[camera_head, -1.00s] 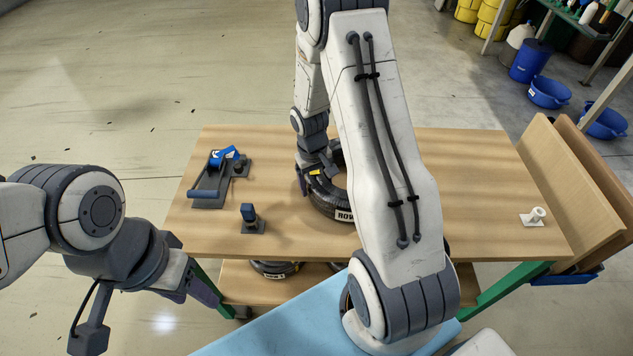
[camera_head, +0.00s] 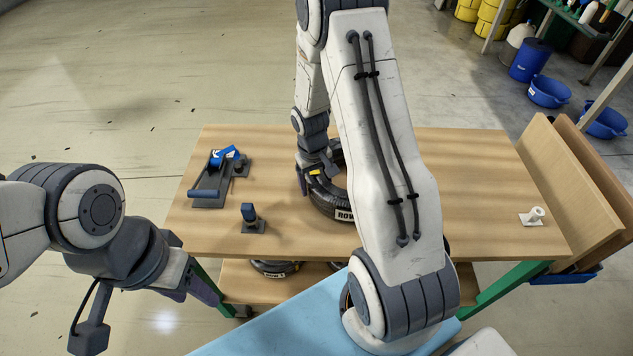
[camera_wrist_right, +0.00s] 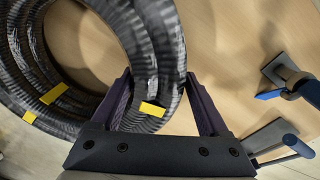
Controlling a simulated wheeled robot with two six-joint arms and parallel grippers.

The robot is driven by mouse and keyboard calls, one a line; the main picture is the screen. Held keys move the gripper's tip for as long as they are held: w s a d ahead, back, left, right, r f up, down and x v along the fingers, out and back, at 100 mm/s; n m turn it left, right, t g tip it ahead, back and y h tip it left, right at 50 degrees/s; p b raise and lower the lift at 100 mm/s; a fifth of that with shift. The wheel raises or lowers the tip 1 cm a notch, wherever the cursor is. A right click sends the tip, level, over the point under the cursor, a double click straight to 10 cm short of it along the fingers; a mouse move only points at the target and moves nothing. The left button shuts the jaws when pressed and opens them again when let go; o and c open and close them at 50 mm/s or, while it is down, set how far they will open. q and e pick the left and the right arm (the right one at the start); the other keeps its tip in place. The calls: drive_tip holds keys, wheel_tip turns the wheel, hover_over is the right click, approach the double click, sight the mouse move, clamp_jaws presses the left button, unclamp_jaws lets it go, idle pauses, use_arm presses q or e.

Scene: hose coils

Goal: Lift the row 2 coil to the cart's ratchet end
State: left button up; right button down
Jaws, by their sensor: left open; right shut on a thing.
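A dark ribbed hose coil (camera_head: 326,200) with a white label reading "ROW" is over the cart top, left of the middle; my right arm hides much of it and the row number. My right gripper (camera_head: 314,172) is shut on the coil's left side. In the right wrist view its two fingers (camera_wrist_right: 160,105) straddle the hose bundle (camera_wrist_right: 150,40) beside a yellow tape band. I cannot tell whether the coil touches the top. The blue-handled ratchet (camera_head: 212,182) is at the cart's left end. My left gripper (camera_head: 190,286) is open and empty, left of the cart.
A small post (camera_head: 251,220) stands between ratchet and coil, near the front edge. A white fitting (camera_head: 533,216) is at the right end. More coils (camera_head: 275,268) lie on the lower shelf. Brown boards (camera_head: 575,190) lean at the right. The top's back strip is clear.

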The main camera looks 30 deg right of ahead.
drive_tip(key=shift+f+b, duration=0.5)
drive_tip(key=shift+f, duration=0.05)
idle(0.9)
unclamp_jaws()
drive_tip(key=shift+f, duration=0.1)
idle(0.7)
drive_tip(key=shift+s+a+r+p, duration=0.1)
drive_tip(key=shift+a+r+p, duration=0.05)
drive_tip(key=shift+r+p, duration=1.5)
drive_tip(key=shift+a+r+p, duration=0.1)
drive_tip(key=shift+r+p, duration=1.15)
drive_tip(key=shift+r, duration=0.7)
wheel_tip(320, 180, up, 10)
drive_tip(key=b, duration=0.1)
drive_tip(key=shift+a+r, duration=0.2)
drive_tip(key=shift+a, duration=0.2)
